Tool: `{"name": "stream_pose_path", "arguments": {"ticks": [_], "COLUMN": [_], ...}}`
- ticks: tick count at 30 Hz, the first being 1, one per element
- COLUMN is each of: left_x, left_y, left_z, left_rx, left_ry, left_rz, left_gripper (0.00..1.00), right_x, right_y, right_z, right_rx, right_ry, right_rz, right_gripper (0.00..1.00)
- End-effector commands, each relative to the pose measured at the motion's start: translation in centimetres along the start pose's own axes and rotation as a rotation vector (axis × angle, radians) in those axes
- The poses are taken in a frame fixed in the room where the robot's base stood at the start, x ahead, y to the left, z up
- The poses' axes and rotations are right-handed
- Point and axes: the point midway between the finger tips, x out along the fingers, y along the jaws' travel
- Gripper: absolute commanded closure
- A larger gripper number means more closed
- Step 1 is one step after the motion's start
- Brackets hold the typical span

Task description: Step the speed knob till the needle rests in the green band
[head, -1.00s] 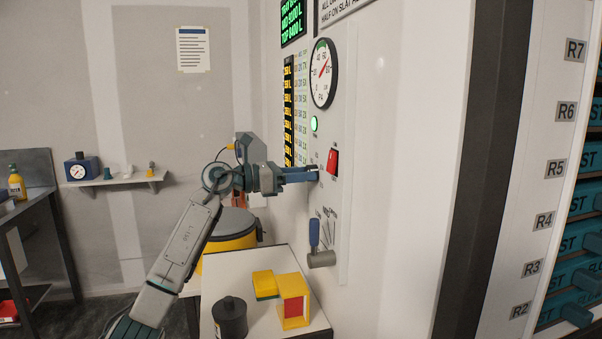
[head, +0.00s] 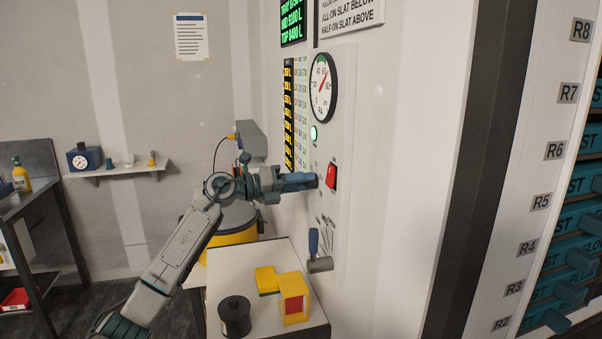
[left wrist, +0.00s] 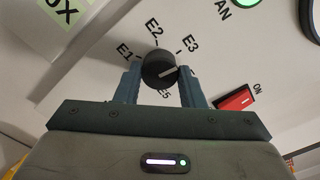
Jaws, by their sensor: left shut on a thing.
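The black speed knob (left wrist: 159,69) sits on the pale panel between the fingers of my left gripper (left wrist: 158,76). The fingers are shut on its sides. Its white mark points right, below E3; labels E1, E2, E3 and E5 show around it, and a finger covers part of the ring. My right gripper is not in view.
A red switch (head: 331,176) marked ON is just right of the knob. A lit green lamp (head: 313,132) is above. A blue-handled lever (head: 314,241) is below. A small table (head: 262,326) holds a black canister (head: 234,317) and yellow blocks (head: 293,298).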

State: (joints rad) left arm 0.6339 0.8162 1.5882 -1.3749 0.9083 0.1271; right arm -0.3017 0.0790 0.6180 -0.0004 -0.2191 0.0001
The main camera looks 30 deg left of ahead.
Motion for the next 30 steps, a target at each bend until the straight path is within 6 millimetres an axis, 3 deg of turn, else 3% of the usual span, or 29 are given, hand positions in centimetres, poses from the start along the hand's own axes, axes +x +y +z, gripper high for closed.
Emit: {"name": "stream_pose_path", "arguments": {"ticks": [9,26,27,30], "left_x": [0.0,0.0,0.0,0.0], "left_y": [-0.1,0.0,0.0,0.0], "left_z": [0.1,0.0,0.0,0.0], "left_rx": [-0.126,-0.153,-0.153,-0.153], "left_ry": [-0.001,-0.002,-0.002,-0.002], "left_rz": [0.000,0.000,0.000,0.000], "left_gripper": [0.87,0.87,0.58,0.43], "right_x": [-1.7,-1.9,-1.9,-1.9], "right_y": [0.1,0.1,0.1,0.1], "right_z": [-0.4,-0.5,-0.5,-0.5], "right_rx": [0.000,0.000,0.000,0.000], "right_ry": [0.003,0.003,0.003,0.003], "right_rz": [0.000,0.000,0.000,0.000], "right_gripper": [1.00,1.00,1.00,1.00]}}
